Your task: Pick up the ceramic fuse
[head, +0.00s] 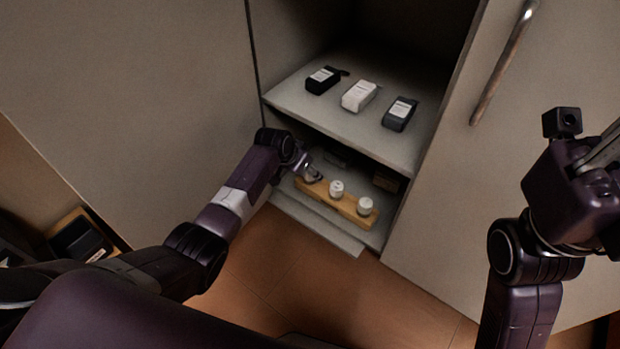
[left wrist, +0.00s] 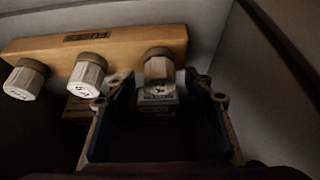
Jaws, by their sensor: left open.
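Three white ceramic fuses with tan caps sit on a wooden block (head: 349,204) on the lower cabinet shelf. In the head view, the middle fuse (head: 336,188) and right fuse (head: 364,205) are clear; the third is largely hidden by my left gripper (head: 313,174). In the left wrist view, my left gripper (left wrist: 160,100) is open and empty. Its fingers point toward the nearest fuse (left wrist: 158,68), which appears between their tips. The other fuses (left wrist: 88,73) (left wrist: 25,79) lie outside the fingers, to the left. My right gripper (head: 602,150) is partly cut off at the right edge.
The upper shelf (head: 300,95) holds a black box (head: 323,80), a white box (head: 359,96) and a dark grey box (head: 399,114). It overhangs the lower compartment. A cabinet door with a metal handle (head: 503,62) stands to the right. Small boxes lie in the shadowed lower compartment.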

